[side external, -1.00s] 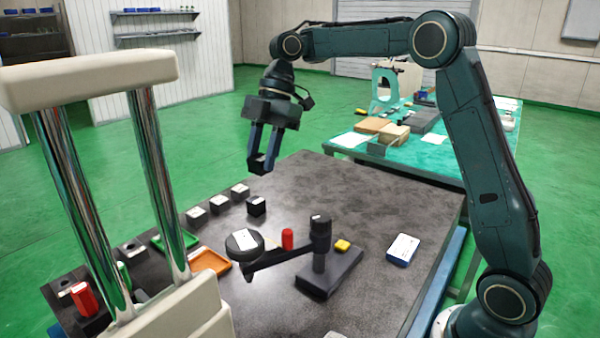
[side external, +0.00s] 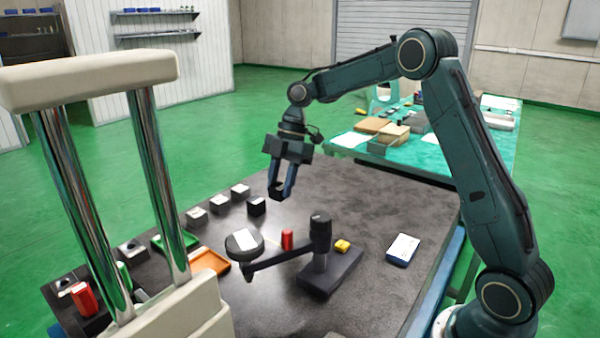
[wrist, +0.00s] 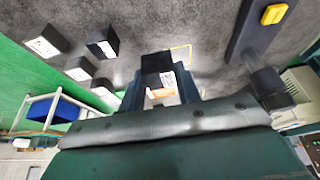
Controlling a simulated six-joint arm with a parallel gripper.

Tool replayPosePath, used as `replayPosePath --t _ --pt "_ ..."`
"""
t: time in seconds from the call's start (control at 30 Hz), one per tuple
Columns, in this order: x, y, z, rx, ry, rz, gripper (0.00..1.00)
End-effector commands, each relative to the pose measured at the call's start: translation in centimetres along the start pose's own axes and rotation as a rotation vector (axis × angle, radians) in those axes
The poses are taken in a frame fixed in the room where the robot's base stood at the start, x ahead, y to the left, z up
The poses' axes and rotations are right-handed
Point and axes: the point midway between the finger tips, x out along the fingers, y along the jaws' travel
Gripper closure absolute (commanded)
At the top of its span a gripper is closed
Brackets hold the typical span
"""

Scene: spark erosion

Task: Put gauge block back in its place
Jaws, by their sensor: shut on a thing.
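My gripper (side external: 278,189) is shut on a small dark block (side external: 277,190), held above the black table (side external: 380,200). In the wrist view the dark block (wrist: 156,65) sits between the two fingers of my gripper (wrist: 158,85). Whether it is the gauge block cannot be told from its look alone. Several similar dark blocks with pale tops stand in a row left of my gripper, the nearest being a black block (side external: 256,206). A thin yellow outline (wrist: 182,47) shows on the table in the wrist view, partly hidden behind the held block.
A black stand (side external: 327,270) with a long arm and a yellow piece on its base stands in front. Near it are a dark round piece (side external: 244,246), a red cylinder (side external: 287,239) and an orange tray (side external: 211,262). A blue-and-white box (side external: 403,249) lies right. The table's back right is clear.

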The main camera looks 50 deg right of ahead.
Motion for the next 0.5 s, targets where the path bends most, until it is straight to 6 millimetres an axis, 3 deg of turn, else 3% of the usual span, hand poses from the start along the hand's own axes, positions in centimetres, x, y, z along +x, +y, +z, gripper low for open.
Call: replayPosePath --t 0.5 --pt "3.6 0.0 1.4 0.000 0.002 0.000 0.99"
